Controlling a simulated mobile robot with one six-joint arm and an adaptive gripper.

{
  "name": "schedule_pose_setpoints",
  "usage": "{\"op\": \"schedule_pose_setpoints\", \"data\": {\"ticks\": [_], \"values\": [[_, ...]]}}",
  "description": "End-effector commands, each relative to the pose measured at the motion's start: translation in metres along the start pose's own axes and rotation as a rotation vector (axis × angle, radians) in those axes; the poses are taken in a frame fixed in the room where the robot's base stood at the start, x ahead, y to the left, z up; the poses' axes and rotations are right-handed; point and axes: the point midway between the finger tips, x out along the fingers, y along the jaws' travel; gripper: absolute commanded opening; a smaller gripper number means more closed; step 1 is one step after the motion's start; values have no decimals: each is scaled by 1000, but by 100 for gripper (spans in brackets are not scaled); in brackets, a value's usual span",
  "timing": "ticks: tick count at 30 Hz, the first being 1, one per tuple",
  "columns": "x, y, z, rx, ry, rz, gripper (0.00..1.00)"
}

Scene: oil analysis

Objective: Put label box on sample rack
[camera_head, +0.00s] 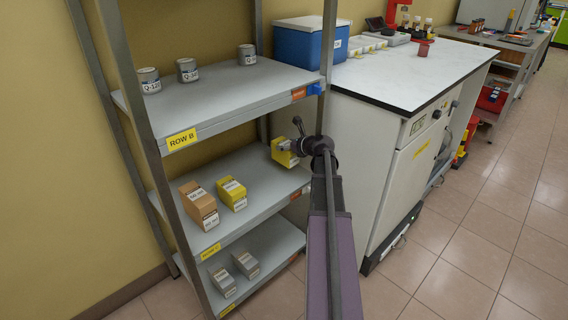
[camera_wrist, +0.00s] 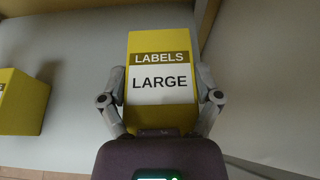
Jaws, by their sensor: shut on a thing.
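A yellow label box (camera_wrist: 161,58) with a white panel reading "LABELS LARGE" sits between the two fingers of my gripper (camera_wrist: 162,95) in the wrist view. The fingers are shut on its sides. In the head view, the box (camera_head: 284,157) is at the right end of the middle shelf (camera_head: 259,193), and my gripper (camera_head: 297,149) reaches it from the right. I cannot tell whether the box touches the shelf. The sample rack is the grey shelving unit or something I cannot make out with certainty.
A yellow box (camera_head: 232,194) and orange boxes (camera_head: 199,205) stand left on the middle shelf. Grey boxes (camera_head: 222,281) are below. A white-topped cabinet (camera_head: 400,80) is close at right; the floor is clear.

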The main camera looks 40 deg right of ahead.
Motion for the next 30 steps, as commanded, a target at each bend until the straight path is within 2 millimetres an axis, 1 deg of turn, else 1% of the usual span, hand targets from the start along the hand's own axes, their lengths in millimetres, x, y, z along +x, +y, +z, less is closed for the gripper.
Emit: {"op": "schedule_pose_setpoints", "data": {"ticks": [1,4,20,23,30], "values": [[3,0,-8,0,0,0,30],[5,0,-12,0,0,0,30],[5,-1,-14,1,0,-1,30],[7,-1,-19,1,0,-1,30],[14,-1,-37,1,0,-2,30]]}}
